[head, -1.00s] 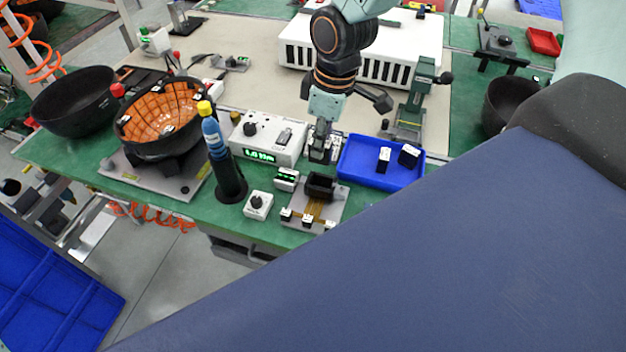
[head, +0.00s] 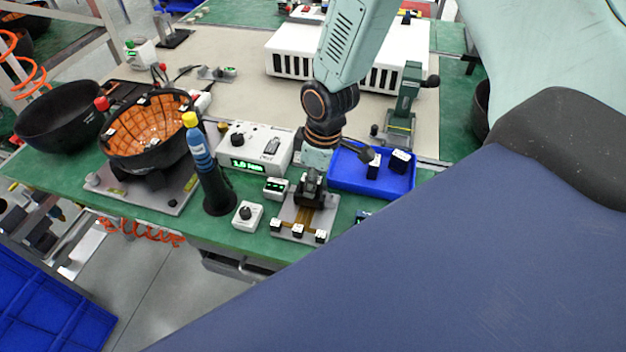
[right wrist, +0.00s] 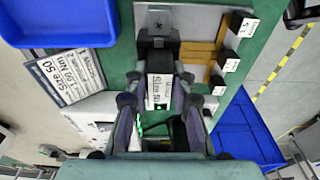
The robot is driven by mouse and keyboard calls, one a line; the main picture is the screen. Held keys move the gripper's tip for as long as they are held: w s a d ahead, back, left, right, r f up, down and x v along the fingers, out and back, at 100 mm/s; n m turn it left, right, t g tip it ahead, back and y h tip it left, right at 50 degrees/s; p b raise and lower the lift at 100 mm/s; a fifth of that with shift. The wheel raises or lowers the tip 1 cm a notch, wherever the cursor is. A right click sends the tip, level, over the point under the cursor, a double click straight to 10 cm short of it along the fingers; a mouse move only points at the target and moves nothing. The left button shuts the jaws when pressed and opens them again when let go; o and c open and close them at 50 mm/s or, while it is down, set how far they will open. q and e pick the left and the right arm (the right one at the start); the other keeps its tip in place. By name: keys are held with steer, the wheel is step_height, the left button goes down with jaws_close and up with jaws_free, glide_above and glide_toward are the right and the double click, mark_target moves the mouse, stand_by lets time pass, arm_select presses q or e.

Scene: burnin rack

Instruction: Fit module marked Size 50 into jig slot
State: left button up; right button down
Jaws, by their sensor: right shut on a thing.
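My right gripper (head: 311,198) is over the jig plate (head: 286,212) in the head view. In the right wrist view its two fingers (right wrist: 158,105) are shut on a dark module (right wrist: 160,92) with a white label reading Size 50. The black jig slot block (right wrist: 158,45) lies just past the module, on the light plate. The module's far end is close to that block; I cannot tell whether it is inside or above it. In the head view the gripper hides the slot and most of the module. My left gripper is not in view.
A blue tray (head: 345,184) with two modules stands behind right. Small labelled blocks (head: 297,231) line the jig's front edge. A small box with green lights (head: 276,188), a knob box (head: 247,216) and a driver in its stand (head: 216,192) are to the left. A Size 50 card (right wrist: 68,77) lies nearby.

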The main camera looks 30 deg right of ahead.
steer(key=shift+w+f, duration=0.2)
steer(key=shift+f, duration=0.15)
steer(key=shift+s, duration=0.3)
steer(key=shift+s+f+b, duration=0.15)
steer(key=shift+f+b, duration=0.15)
steer(key=shift+b, duration=0.05)
steer(key=c, duration=1.4)
jaws_free()
steer(key=shift+a, duration=0.1)
steer(key=shift+o, duration=1.3)
steer(key=shift+w+f, duration=0.2)
steer(key=shift+w, duration=0.2)
steer(key=shift+s+r, duration=0.2)
steer(key=shift+w, duration=0.15)
